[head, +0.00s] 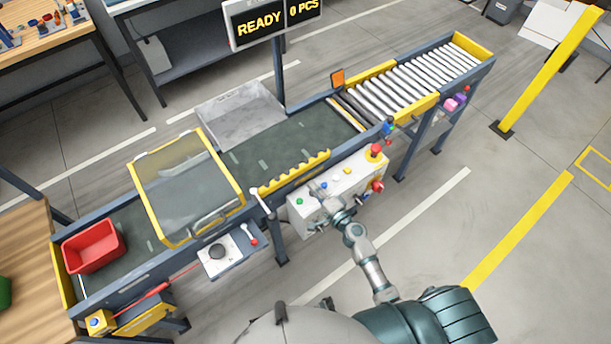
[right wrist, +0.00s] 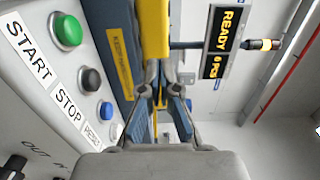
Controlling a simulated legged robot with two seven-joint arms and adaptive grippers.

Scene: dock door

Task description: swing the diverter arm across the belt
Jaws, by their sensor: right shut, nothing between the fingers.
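A yellow bar with a scalloped edge, which looks like the diverter arm (head: 295,172), lies along the near side of the dark green belt (head: 262,148), roughly parallel to the side rail. A yellow part (right wrist: 153,28) also shows in the right wrist view, beyond my fingertips; I cannot tell if it is the same bar. My right gripper (head: 316,190) is over the white control box, close to the near rail and short of the bar. In the right wrist view its fingers (right wrist: 160,92) are shut with nothing between them. My left gripper is not in view.
The control box (head: 345,188) carries several buttons, including a green one (right wrist: 67,32). A yellow-framed hood (head: 187,185) covers the belt at left, near a red bin (head: 93,246). Rollers (head: 415,80) adjoin the belt at right. A grey tray (head: 240,112) sits behind it. The sign (head: 270,20) reads READY.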

